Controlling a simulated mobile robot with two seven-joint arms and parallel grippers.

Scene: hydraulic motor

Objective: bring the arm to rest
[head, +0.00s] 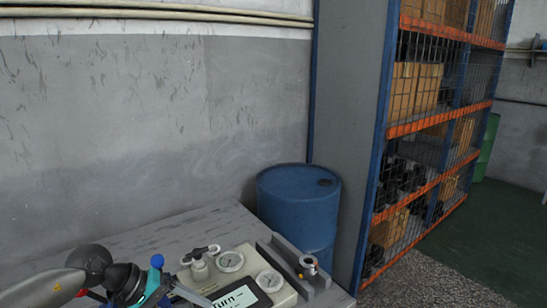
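My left arm comes in at the lower left, with a grey link and dark round joints. Its gripper (190,294) is at the bottom edge, beside the display's left side, and is mostly cut off by the frame. I cannot tell whether its fingers are apart or hold anything. My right gripper is not in view.
The panel is on a grey bench (150,238). A grey metal fixture (295,262) with a small shiny cylinder (309,265) is at its right. A blue drum (299,210) stands behind the bench. A caged shelf (430,120) with boxes is at the right, with open floor (480,250) before it.

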